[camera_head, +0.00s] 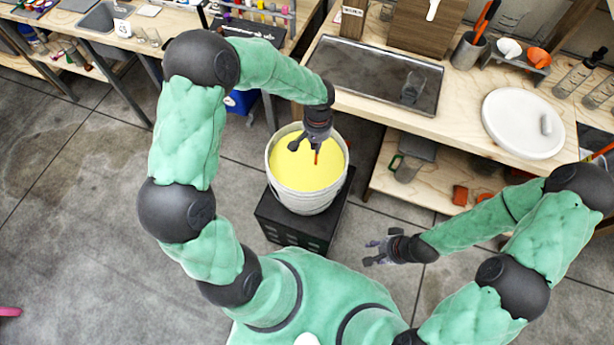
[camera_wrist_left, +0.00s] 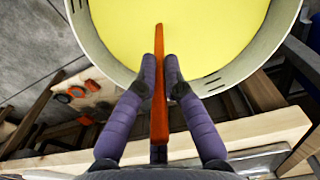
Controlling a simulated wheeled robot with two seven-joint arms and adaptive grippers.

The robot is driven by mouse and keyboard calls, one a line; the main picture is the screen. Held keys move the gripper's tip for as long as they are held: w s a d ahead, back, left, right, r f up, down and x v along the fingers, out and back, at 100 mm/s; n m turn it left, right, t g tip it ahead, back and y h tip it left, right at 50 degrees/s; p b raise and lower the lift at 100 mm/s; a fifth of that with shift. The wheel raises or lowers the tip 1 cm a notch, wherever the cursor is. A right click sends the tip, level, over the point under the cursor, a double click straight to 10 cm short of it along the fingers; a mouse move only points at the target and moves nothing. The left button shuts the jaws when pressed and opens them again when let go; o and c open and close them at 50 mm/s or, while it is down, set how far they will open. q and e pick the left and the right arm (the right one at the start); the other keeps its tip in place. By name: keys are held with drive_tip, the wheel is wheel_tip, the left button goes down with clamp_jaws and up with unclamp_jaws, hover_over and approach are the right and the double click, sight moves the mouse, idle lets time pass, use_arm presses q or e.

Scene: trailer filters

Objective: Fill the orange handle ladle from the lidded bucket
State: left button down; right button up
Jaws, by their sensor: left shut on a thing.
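The bucket (camera_head: 274,172) is white and stands open on a dark crate, with smooth yellow liquid (camera_head: 300,165) inside. My left gripper (camera_head: 306,145) is over the bucket, shut on the orange handle (camera_head: 317,157) of the ladle. In the left wrist view the handle (camera_wrist_left: 159,95) runs between the two fingers (camera_wrist_left: 160,72) and out over the yellow surface. The ladle's bowl is not visible. A round white lid (camera_head: 515,125) with a grip lies on the right bench. My right gripper (camera_head: 372,252) is open and empty, right of the crate.
The dark crate (camera_head: 290,225) stands on the concrete floor. A holder with orange-handled tools (camera_head: 466,50) and an orange scoop (camera_head: 538,57) stand on the bench.

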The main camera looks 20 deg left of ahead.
use_arm(q)
drive_tip(key=shift+r+p, duration=4.15)
drive_tip(key=shift+r, duration=1.9)
